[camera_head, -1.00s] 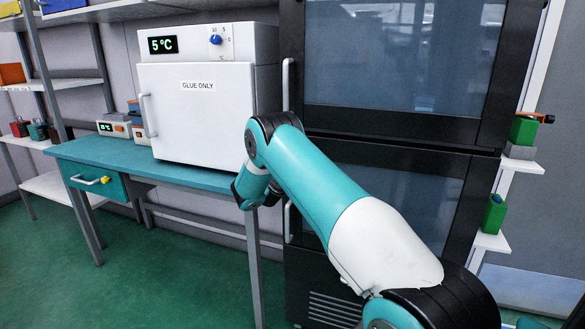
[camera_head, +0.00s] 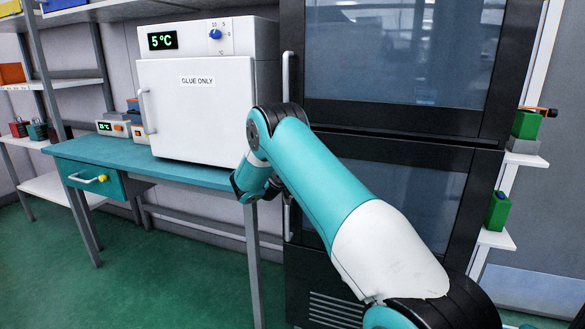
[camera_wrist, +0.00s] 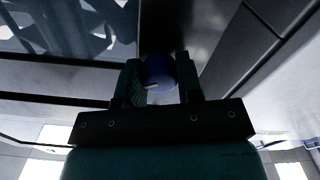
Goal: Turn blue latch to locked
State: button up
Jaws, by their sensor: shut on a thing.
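The blue latch (camera_wrist: 157,70) shows in the wrist view as a rounded blue knob with a small pale mark low on its face. My gripper (camera_wrist: 162,82) has its two green fingers on either side of it, shut on it. Behind it is a dark, glossy surface. Whether the latch stands at locked cannot be read. In the head view my arm's end is in front of the black cabinet (camera_head: 400,125), near its left edge; the fingertips and the latch are hidden behind my arm there.
A white "GLUE ONLY" unit (camera_head: 196,120) stands on the teal bench (camera_head: 112,152), left of my arm. The bench has a drawer (camera_head: 92,180). Green boxes (camera_head: 526,124) sit on small shelves at the right. The green floor (camera_head: 150,270) in front of the bench is clear.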

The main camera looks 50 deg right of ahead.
jog(key=n, duration=0.5)
jog(key=shift+n+b, duration=0.3)
jog(key=shift+b, duration=0.05)
jog(key=n+p, duration=0.1)
jog(key=n, duration=0.5)
dwell(0.4)
jog(key=o, duration=0.9)
jog(key=shift+w, duration=0.1)
jog(key=shift+a, duration=0.1)
jog(key=b+v, duration=0.6)
jog(key=v, duration=1.1)
jog(key=shift+a+b, duration=0.2)
jog(key=shift+b, duration=0.1)
